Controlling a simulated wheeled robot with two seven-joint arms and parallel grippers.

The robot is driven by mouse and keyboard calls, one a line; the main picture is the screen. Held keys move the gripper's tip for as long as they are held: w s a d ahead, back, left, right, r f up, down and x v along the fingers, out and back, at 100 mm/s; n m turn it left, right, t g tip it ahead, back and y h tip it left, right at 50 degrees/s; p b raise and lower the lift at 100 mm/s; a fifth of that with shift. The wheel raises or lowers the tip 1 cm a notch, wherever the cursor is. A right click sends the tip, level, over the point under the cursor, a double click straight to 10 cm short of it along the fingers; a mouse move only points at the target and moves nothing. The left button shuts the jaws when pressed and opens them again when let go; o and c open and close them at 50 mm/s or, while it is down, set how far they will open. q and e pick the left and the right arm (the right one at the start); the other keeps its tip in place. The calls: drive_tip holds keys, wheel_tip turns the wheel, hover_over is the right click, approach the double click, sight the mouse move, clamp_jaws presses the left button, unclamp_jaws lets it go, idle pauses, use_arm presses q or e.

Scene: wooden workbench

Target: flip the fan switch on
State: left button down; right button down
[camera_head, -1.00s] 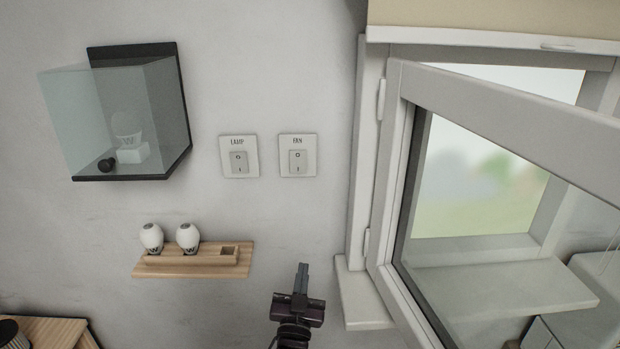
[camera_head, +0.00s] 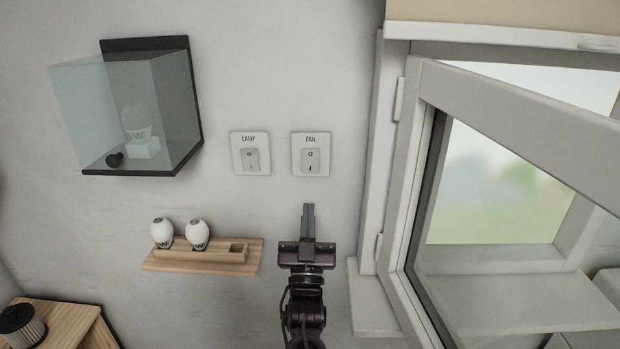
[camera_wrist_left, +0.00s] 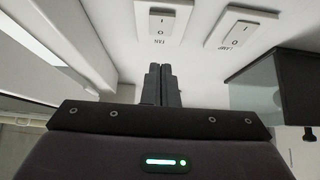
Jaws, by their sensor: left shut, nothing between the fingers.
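The fan switch (camera_head: 311,160) is a white rocker on a square wall plate labelled FAN, with O above and I below. It also shows upside down near the top of the left wrist view (camera_wrist_left: 161,22). The lamp switch (camera_head: 250,159) is a like plate just left of it. My left gripper (camera_head: 308,207) is shut and empty, its fingers pointing up just below the fan plate. In the left wrist view its fingertips (camera_wrist_left: 160,68) are apart from the plate in the picture. My right gripper is not in view.
An open white window (camera_head: 405,190) stands right of the switches, its sill (camera_head: 370,300) low beside my arm. A wooden shelf (camera_head: 160,267) with two white shakers is lower left. A glass case (camera_head: 125,172) hangs upper left. The wall around the switches is clear.

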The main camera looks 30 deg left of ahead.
sight(311, 166)
use_arm(q)
drive_tip(key=w+a+r+p, duration=0.1)
drive_tip(key=w, duration=0.1)
drive_tip(key=w+a+r+p, duration=0.1)
drive_tip(key=w, duration=0.1)
drive_tip(key=w+a+r+p, duration=0.1)
drive_tip(key=w+a, duration=0.1)
drive_tip(key=shift+w+r, duration=0.25)
drive_tip(key=shift+w, duration=0.1)
drive_tip(key=shift+w+a+f, duration=0.15)
drive_tip(key=shift+w+a, duration=0.1)
drive_tip(key=shift+w, duration=0.1)
